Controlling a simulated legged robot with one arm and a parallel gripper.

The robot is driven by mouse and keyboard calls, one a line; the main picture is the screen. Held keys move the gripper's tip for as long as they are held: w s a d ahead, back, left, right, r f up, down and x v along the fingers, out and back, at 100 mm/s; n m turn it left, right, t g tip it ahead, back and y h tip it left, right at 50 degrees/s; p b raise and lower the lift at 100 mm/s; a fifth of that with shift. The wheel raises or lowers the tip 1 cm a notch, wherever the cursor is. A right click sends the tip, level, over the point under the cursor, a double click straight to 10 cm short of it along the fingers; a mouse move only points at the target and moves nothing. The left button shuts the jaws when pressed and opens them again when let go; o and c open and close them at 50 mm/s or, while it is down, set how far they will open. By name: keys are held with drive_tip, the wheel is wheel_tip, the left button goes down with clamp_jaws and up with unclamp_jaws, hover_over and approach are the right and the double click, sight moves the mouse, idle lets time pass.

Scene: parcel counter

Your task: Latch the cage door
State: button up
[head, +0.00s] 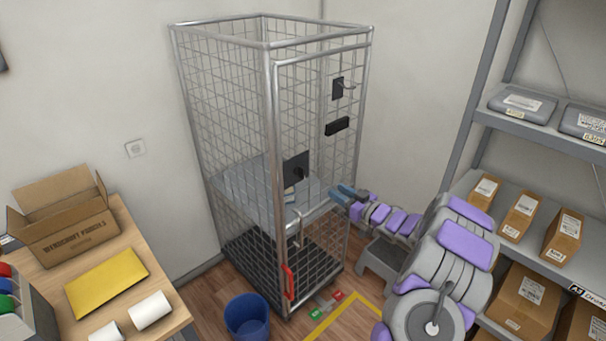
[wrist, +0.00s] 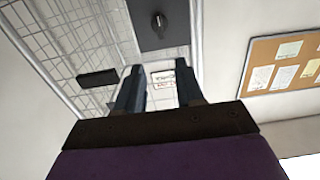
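The tall wire-mesh cage (head: 222,128) stands in the corner. Its door (head: 316,105), framed in metal tube, is on the right-hand front side; I cannot tell if it sits fully flush. A dark plate with a metal lever (head: 338,88) is high on the door, with a black block (head: 337,126) below it. Another dark plate (head: 296,167) is lower down. My gripper (head: 343,193) is at the cage's right side, below the block. Its fingers (wrist: 157,70) are apart with nothing between them.
A red handle (head: 288,283) is at the cage's lower front. A blue bin (head: 247,316) stands before it, and a grey step stool (head: 380,262) is beside my arm. A shelf (head: 540,190) with parcels is right, a packing table (head: 175,310) left. A pinboard (wrist: 285,65) hangs on the wall.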

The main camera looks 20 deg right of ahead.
sight(301, 172)
drive_tip(key=b+x, duration=0.1)
drive_tip(key=x, duration=1.5)
drive_tip(key=shift+b, duration=0.3)
drive_tip(key=shift+f, duration=0.1)
clamp_jaws()
